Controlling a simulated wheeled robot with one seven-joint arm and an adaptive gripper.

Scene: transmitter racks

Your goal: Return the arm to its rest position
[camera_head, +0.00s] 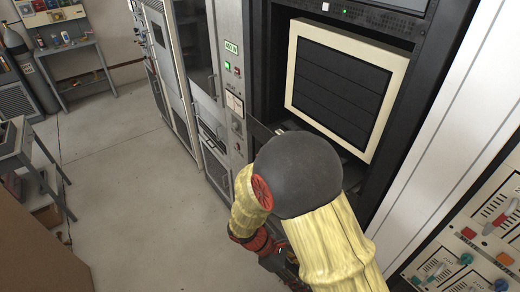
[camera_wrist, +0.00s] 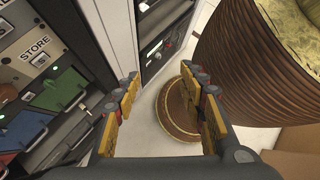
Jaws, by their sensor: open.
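My arm, in a yellow sleeve with a dark rounded joint, reaches down through the lower middle of the head view, in front of the racks. Its far end is mostly hidden behind the sleeve there. In the wrist view my gripper (camera_wrist: 162,82) is open, its two yellow-padded fingers spread apart. Nothing is held between them; the pale floor (camera_wrist: 150,106) shows through the gap.
A black rack holds a cream-framed panel (camera_head: 346,86) close to my arm. A control panel (camera_head: 470,235) stands at lower right. A panel marked STORE (camera_wrist: 35,48) is left of my gripper. A workbench (camera_head: 72,47) stands far left. Open floor (camera_head: 140,190) lies left of the arm.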

